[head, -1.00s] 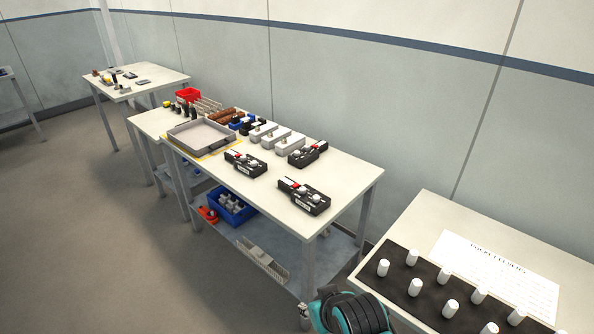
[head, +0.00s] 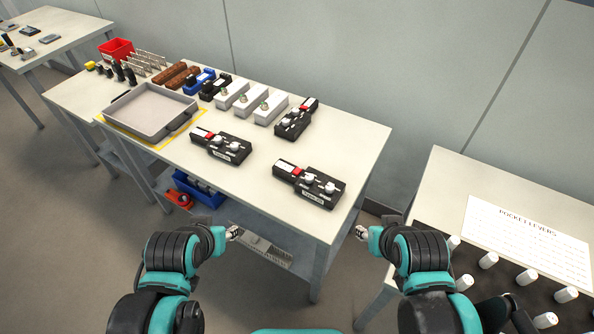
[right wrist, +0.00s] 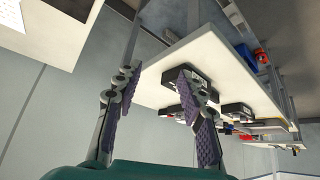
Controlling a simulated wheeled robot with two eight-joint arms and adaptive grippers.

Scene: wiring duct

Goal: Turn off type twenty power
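Three black power boxes with white knobs and a red switch part stand on the middle table (head: 352,150). The front right box (head: 310,185) has a white label, too small to read surely. Another box (head: 222,146) is to its left, and the third (head: 297,118) is behind. My left gripper (head: 234,233) is in front of the table edge, apart from the boxes; its opening is unclear. My right gripper (head: 361,232) is right of the table's near corner. In the right wrist view my right gripper (right wrist: 158,105) has its fingers spread, with nothing between them.
A grey tray (head: 150,112), a red bin (head: 116,49) and several white units (head: 250,98) stand farther left on the table. A right-hand table (head: 455,175) holds a black panel with several white knobs and a printed sheet (head: 528,240). The table's right end is clear.

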